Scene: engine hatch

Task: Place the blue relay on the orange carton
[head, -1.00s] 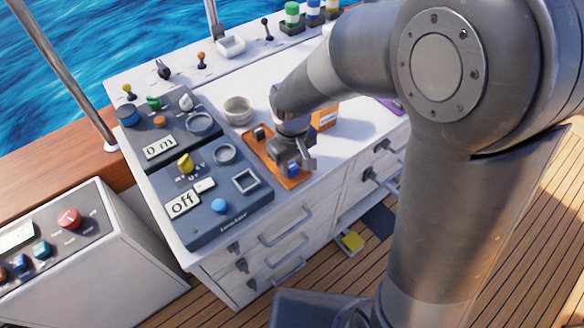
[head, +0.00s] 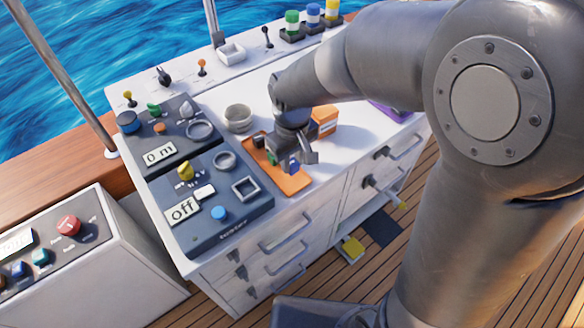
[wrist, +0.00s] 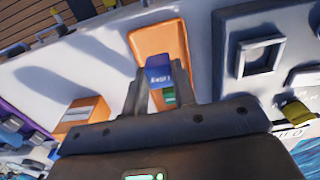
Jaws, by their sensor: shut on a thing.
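My gripper (head: 296,160) is shut on the blue relay (wrist: 158,74), whose labelled face shows between the fingers in the wrist view. In the head view the relay (head: 293,166) is mostly hidden by the gripper. It is over the orange tray (head: 291,184), seemingly just above it; the exact gap is hard to tell. The tray also shows in the wrist view (wrist: 150,42). The orange carton (head: 326,116) stands on the white counter right of and behind the gripper. In the wrist view the carton (wrist: 90,112) is at the lower left.
A dark relay-like part (head: 259,141) sits at the tray's far end. A green part (wrist: 169,95) shows between the fingers. The tester panel (head: 215,205) lies left of the tray, a bowl (head: 238,118) behind it. A purple item (head: 388,110) is beyond the carton.

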